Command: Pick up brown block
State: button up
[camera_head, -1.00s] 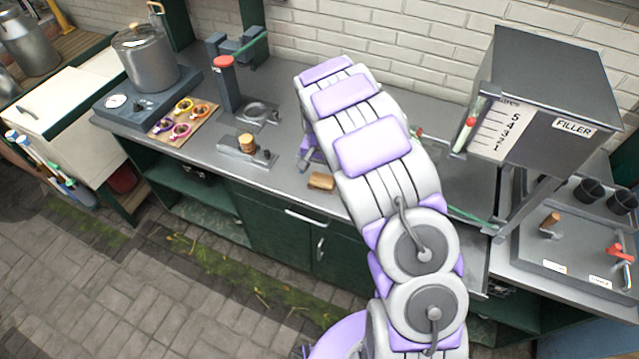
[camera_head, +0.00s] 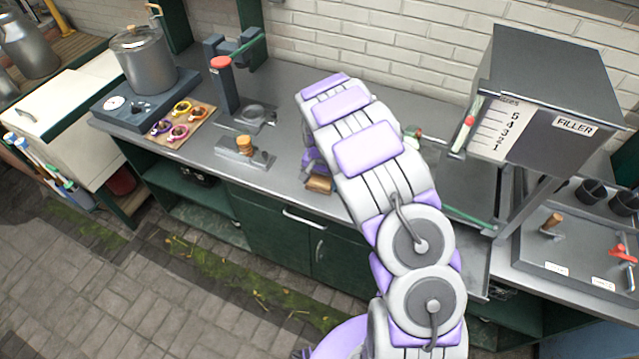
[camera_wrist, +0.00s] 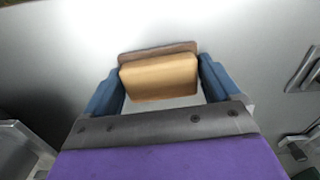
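The brown block (camera_head: 319,184) is at the front edge of the grey counter in the head view, just below my gripper (camera_head: 314,166), which is largely hidden by my arm. In the wrist view the block (camera_wrist: 160,76) has a tan face and a darker brown strip along its far side. It sits between the two blue fingers of my gripper (camera_wrist: 161,80), one at each side. The fingers appear to touch its ends, so the gripper looks shut on it. I cannot tell whether the block is clear of the counter.
The counter (camera_head: 285,165) is bare around the block. To the left are a small press with a round stack (camera_head: 245,145), a board with several colored cups (camera_head: 180,122) and a metal pot (camera_head: 143,60). The filler box (camera_head: 545,95) stands on the right.

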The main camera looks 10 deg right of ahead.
aim_at(320, 180)
jog(key=shift+d, duration=0.25)
jog(key=shift+c, duration=1.4)
jog(key=shift+a, duration=0.15)
jog(key=shift+r, duration=0.15)
jog(key=shift+a+r, duration=0.15)
jog(key=shift+r, duration=0.5)
notch_tip(320, 180, up, 2)
jog(key=shift+r+p, duration=0.1)
jog(key=shift+p, duration=0.35)
jog(key=s+d, duration=0.2)
jog(key=s, duration=0.5)
jog(key=s+d+r+p, duration=0.1)
jog(key=s+d, duration=0.1)
jog(key=s, duration=0.6)
jog(key=shift+s+p, duration=0.3)
jog(key=shift+d+r, duration=0.1)
jog(key=shift+d, duration=0.05)
